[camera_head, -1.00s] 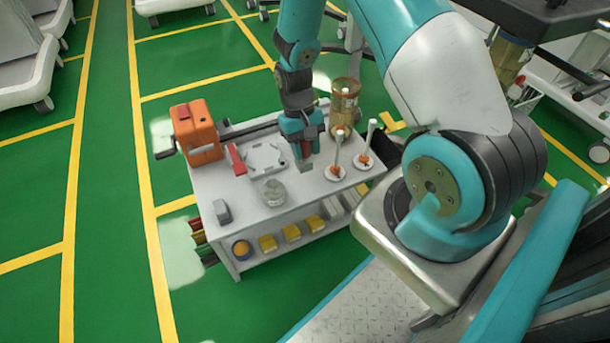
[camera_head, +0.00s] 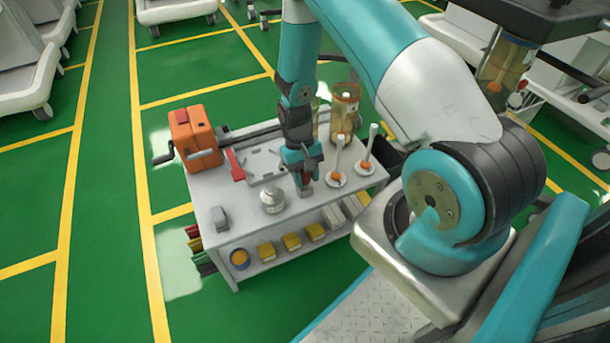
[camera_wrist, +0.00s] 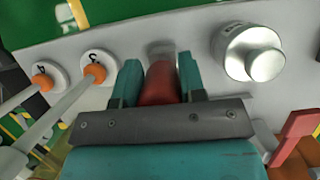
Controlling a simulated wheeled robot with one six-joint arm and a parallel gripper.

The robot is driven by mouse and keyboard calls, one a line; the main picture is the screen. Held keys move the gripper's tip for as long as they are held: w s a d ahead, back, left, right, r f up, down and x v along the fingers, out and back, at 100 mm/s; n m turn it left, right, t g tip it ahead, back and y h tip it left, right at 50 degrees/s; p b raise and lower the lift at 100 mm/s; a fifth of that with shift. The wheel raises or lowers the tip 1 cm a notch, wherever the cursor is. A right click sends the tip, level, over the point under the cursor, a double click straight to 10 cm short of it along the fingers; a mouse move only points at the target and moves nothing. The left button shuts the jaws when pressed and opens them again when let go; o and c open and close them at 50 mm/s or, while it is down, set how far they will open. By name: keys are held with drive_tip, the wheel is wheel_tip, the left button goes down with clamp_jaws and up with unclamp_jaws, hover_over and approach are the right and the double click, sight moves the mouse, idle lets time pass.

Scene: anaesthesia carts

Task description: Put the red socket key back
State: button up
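The red socket key (camera_wrist: 160,85) has a red body and a grey metal end. In the wrist view it sits between the two teal fingers of my gripper (camera_wrist: 158,78), with both fingers against its sides. In the head view my gripper (camera_head: 303,174) points down just above the front right of the white cart top (camera_head: 238,200).
A silver knobbed canister (camera_head: 272,200) stands just left of my gripper. Two white rods on round bases (camera_head: 337,180) (camera_head: 364,166) stand to the right. An orange box with a crank (camera_head: 195,138), a red bar (camera_head: 235,165) and an amber jar (camera_head: 345,110) stand farther back.

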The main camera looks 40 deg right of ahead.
drive_tip(key=o, duration=0.4)
drive_tip(key=p+v, duration=0.4)
drive_tip(key=v, duration=0.8)
drive_tip(key=a+r+n+t, duration=0.1)
drive_tip(key=a+r+n, duration=0.1)
drive_tip(key=a+r, duration=0.65)
drive_tip(key=s+a+r+n+t+y, duration=0.1)
drive_tip(key=s+a+r+n, duration=0.1)
drive_tip(key=s+a+r, duration=0.2)
drive_tip(key=s+a+r+n+t+y, duration=0.1)
drive_tip(key=s+a+r+n, duration=0.2)
drive_tip(key=s+r, duration=0.6)
drive_tip(key=s+a+r+n+y, duration=0.1)
drive_tip(key=s+a+r+n, duration=0.2)
drive_tip(key=s+a+r, duration=0.3)
drive_tip(key=shift+s+a+r+t, duration=0.25)
drive_tip(key=shift+r+t, duration=0.15)
